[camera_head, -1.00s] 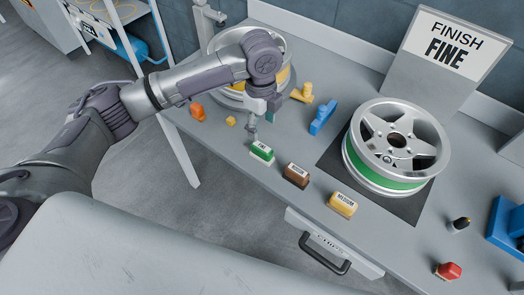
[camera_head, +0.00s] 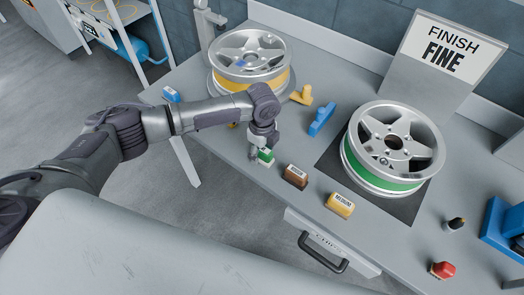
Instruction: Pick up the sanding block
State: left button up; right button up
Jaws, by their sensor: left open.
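A green block with a white labelled top (camera_head: 266,160) lies near the front edge of the grey workbench (camera_head: 225,145). A brown block (camera_head: 296,177) and a yellow block whose label seems to read MEDIUM (camera_head: 341,204) lie to its right in a row. My left gripper (camera_head: 259,157) is open and low at the green block, with its fingers covering the block's left part. I cannot tell whether the fingers touch it. My right gripper is not in view.
A wheel with a green band (camera_head: 388,180) sits on a dark mat, below a FINISH FINE sign (camera_head: 443,45). Another wheel with a yellow band (camera_head: 247,62) stands behind my arm. A blue tool (camera_head: 322,120) and a yellow tool (camera_head: 302,95) lie between them. A red button (camera_head: 443,270) is front right.

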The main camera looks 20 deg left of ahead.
aim_at(265, 149)
pick_arm(q)
jog(key=shift+f, duration=0.55)
grip_shut()
jog(key=shift+r, duration=0.2)
jog(key=shift+r, duration=0.25)
jog(key=r, duration=0.1)
jog(key=d+r+b, duration=0.1)
jog(key=r, duration=0.1)
jog(key=shift+s+r, duration=0.15)
jog(key=shift+r, duration=0.15)
jog(key=s+d+r, duration=0.1)
jog(key=d+r, duration=0.1)
jog(key=d, duration=0.1)
jog(key=s+d+r+b, duration=0.1)
jog(key=d+r, duration=0.1)
jog(key=d, duration=0.1)
jog(key=s+d+r+b, duration=0.1)
jog(key=d+r, duration=0.1)
jog(key=d, duration=0.2)
jog(key=shift+s+r, duration=0.3)
jog(key=shift+s, duration=0.05)
